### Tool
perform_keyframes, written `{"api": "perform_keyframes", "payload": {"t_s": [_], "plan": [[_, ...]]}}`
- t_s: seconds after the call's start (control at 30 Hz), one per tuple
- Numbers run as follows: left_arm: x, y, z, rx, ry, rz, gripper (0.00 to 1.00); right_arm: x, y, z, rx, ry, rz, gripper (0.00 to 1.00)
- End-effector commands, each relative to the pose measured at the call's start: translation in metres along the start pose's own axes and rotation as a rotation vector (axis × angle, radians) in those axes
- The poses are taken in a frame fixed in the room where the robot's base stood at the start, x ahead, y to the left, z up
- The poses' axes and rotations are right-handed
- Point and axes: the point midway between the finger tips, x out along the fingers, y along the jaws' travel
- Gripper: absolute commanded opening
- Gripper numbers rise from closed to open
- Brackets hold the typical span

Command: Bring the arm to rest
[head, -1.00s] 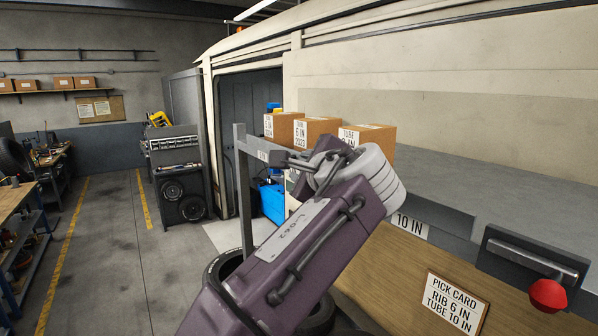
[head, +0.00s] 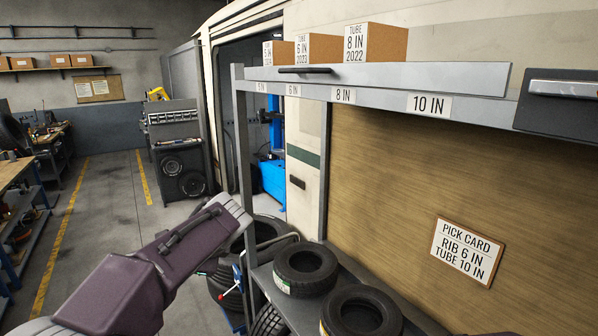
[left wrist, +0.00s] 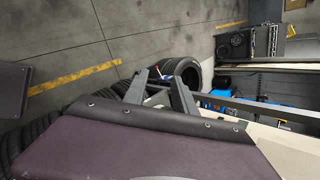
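My left arm (head: 175,250) comes in from the lower left in the head view, its pale end near the shelf's upright; its gripper is not visible there. In the left wrist view my left gripper (left wrist: 160,83) shows two dark fingers spread apart with nothing seen between them, in front of dark tyres (left wrist: 187,70). Whether it touches anything is unclear. My right gripper is in neither view.
A grey shelf (head: 380,75) carries labelled tube boxes (head: 375,43). A pick card (head: 467,250) reads RIB 6 IN, TUBE 10 IN. Tyres (head: 305,268) lie on the lower rack. A tool cabinet (head: 178,150) stands behind. Open floor (head: 115,215) lies left.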

Motion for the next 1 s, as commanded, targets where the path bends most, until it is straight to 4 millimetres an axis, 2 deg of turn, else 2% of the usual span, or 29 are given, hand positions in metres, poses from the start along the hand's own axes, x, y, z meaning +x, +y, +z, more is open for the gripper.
{"api": "perform_keyframes", "payload": {"t_s": [0.03, 0.1, 0.17, 0.2, 0.27, 0.3, 0.4, 0.53, 0.57, 0.6, 0.7, 1.0], "plan": [[0.027, 0.037, -0.006, -0.048, 0.016, 0.063, 0.33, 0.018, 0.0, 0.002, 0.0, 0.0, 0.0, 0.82], [0.051, 0.084, -0.013, -0.136, 0.046, 0.157, 0.33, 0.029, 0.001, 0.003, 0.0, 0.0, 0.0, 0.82], [0.069, 0.125, -0.021, -0.225, 0.068, 0.24, 0.33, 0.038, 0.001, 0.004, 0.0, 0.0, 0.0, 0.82], [0.078, 0.153, -0.026, -0.293, 0.08, 0.296, 0.33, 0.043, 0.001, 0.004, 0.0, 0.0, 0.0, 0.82], [0.089, 0.197, -0.036, -0.403, 0.091, 0.385, 0.33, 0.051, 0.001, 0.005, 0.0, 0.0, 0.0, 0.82], [0.094, 0.226, -0.043, -0.485, 0.095, 0.445, 0.33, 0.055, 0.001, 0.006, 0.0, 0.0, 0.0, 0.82], [0.096, 0.295, -0.061, -0.715, 0.084, 0.596, 0.33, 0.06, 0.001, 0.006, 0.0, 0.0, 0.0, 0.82], [0.081, 0.362, -0.085, -1.04, 0.021, 0.761, 0.33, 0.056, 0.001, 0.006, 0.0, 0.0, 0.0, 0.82], [0.078, 0.373, -0.089, -1.131, -0.001, 0.788, 0.33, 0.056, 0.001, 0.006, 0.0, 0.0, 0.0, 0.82], [0.078, 0.375, -0.095, -1.236, -0.017, 0.799, 0.33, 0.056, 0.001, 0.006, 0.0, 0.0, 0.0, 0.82], [0.083, 0.362, -0.1, -1.377, -0.021, 0.78, 0.33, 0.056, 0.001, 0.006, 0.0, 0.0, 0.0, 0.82], [0.084, 0.362, -0.1, -1.404, -0.032, 0.781, 0.33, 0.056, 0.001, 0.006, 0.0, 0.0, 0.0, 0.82]]}}
